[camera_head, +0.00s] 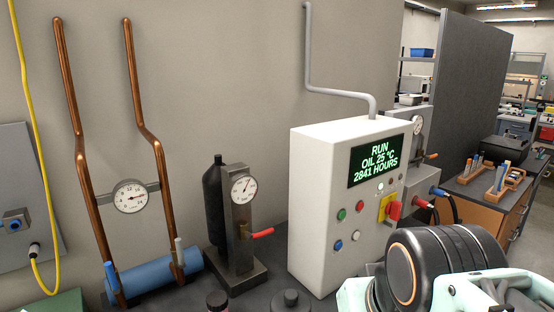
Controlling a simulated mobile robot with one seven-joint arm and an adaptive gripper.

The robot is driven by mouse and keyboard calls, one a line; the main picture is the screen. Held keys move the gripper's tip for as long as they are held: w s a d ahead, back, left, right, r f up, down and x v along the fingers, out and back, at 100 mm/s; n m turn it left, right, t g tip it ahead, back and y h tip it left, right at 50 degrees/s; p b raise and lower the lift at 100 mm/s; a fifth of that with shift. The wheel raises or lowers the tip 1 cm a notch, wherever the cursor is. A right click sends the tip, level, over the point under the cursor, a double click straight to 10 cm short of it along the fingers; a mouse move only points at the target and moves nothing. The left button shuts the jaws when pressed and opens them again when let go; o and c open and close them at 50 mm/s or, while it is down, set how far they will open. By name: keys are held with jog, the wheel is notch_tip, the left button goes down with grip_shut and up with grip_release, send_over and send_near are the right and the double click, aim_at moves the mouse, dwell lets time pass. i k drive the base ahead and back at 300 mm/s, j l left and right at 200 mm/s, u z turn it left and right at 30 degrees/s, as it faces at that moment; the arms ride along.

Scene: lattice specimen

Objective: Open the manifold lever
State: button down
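A blue horizontal cylinder (152,278), which looks like the manifold, lies at the lower left below two copper pipes. A blue handle (111,276) stands upright at its left end and a pale grey handle (179,251) stands upright near its right end. A gauge stand (239,235) beside it has a red lever (261,233) pointing right. I cannot tell for certain which handle is the manifold lever. Part of my arm, black and pale mint, fills the lower right, well right of the handles. My gripper's fingertips do not show.
A white control box (309,205) with a lit display and several buttons stands right of the gauge stand. A round gauge (130,196) sits between the copper pipes (147,135). Dark lidded containers (290,301) stand at the front edge. A yellow cable (29,130) hangs at left.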

aim_at(411, 161)
jog(key=l+z, duration=0.15)
jog(key=l, duration=0.3)
jog(key=i+l+z, duration=0.15)
jog(key=l, duration=0.25)
jog(key=i+l+z, duration=0.15)
jog(key=l, duration=0.2)
jog(key=k, duration=0.05)
